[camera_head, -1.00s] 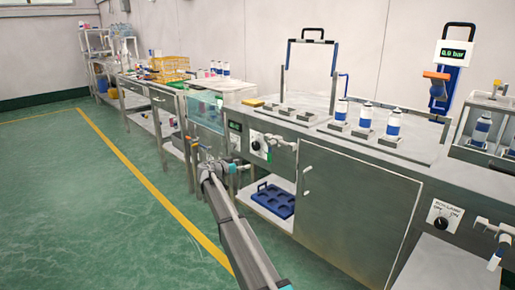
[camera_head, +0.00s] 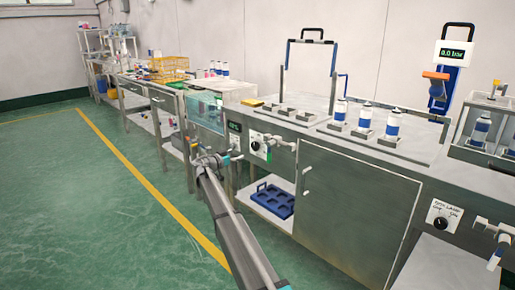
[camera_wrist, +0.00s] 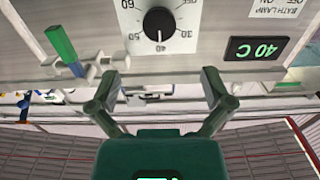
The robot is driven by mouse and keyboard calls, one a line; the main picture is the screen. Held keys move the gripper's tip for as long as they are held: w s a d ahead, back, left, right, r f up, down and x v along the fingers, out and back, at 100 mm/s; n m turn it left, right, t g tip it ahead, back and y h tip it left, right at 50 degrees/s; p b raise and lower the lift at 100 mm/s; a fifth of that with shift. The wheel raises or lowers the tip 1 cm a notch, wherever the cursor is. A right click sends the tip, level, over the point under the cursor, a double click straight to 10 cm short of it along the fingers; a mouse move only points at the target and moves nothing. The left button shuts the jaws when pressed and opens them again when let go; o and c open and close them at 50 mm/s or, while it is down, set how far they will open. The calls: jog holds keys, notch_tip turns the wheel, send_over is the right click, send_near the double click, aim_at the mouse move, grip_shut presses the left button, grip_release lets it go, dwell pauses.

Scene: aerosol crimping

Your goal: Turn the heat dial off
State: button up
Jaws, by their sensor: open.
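The heat dial is a round black knob (camera_wrist: 159,22) on a white plate. In the wrist view its white pointer is at the 40 mark, and the green display (camera_wrist: 261,48) beside it reads 40 C. The dial (camera_head: 256,145) also shows in the head view on the front panel of the water bath, partly close to my gripper. My gripper (camera_wrist: 159,85) is open and empty, its two fingertips spread apart on either side below the dial in the wrist view. I cannot tell whether any finger touches the panel.
A valve with a green and blue handle (camera_wrist: 64,48) sticks out beside the dial in the wrist view. A bath lamp label (camera_wrist: 274,8) is on the other side. Several cans (camera_head: 365,118) stand on the bench, and the floor (camera_head: 90,200) in front is clear.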

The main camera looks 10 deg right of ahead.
aim_at(254, 147)
jog(key=x, duration=1.2)
